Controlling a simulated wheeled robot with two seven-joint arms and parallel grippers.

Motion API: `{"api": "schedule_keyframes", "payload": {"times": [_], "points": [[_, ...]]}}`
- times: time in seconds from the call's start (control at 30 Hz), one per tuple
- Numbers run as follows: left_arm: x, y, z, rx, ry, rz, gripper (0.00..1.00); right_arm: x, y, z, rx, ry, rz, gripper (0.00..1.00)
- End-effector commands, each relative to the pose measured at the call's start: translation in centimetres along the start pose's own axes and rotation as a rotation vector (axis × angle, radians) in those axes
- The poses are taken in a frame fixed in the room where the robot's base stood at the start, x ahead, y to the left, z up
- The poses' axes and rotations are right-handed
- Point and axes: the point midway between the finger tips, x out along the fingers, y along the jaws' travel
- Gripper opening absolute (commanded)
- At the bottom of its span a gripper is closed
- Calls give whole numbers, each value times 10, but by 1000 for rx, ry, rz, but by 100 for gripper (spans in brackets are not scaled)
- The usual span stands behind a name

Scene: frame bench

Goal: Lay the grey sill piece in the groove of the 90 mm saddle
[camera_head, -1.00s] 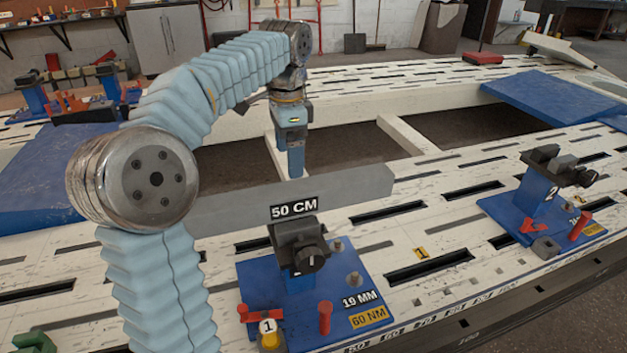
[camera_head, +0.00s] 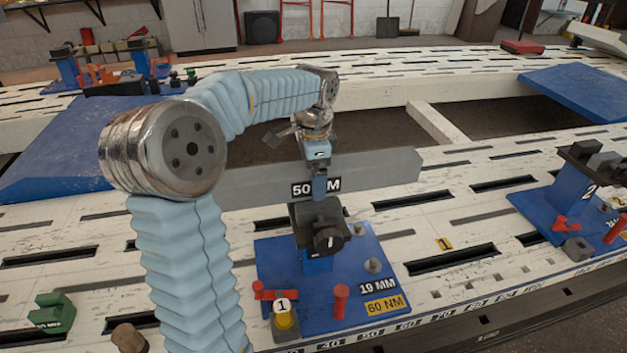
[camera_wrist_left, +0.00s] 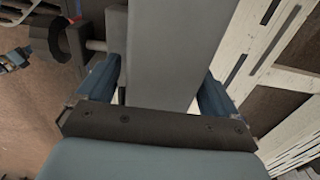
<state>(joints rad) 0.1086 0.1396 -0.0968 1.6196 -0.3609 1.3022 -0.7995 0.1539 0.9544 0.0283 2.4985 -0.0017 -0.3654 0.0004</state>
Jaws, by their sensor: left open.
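In the left wrist view the grey piece (camera_wrist_left: 165,50) runs between two blue fingers. My left gripper (camera_head: 319,196) points down at the label and partly covers it. Its fingers are open on either side of the bar, with a gap visible at least on the right. A green block (camera_head: 52,312), possibly a saddle, sits at the lower left; its label is too small to read surely. My right gripper is not seen.
Blue stand 1 with a black clamp (camera_head: 319,226) stands close in front of the bar, on a plate with red pegs (camera_head: 340,300). Blue stand 2 (camera_head: 572,195) is at the right. A brown lump (camera_head: 128,338) lies near the green block. Slots cut the white bench top (camera_head: 440,215).

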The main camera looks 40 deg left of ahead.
Motion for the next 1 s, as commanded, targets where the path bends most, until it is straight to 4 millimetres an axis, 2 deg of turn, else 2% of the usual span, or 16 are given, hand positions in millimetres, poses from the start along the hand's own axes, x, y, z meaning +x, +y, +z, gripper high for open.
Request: {"api": "schedule_keyframes", "payload": {"times": [0.27, 0.87, 0.9, 1.0], "points": [[6, 0, 0, 0, 0, -1, 94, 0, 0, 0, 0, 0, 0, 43], [5, 0, 0, 0, 0, 0, 3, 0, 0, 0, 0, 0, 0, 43], [5, 0, 0, 0, 0, 0, 0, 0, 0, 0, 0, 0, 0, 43], [2, 0, -1, 0, 4, -5, 0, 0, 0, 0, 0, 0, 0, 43]]}}
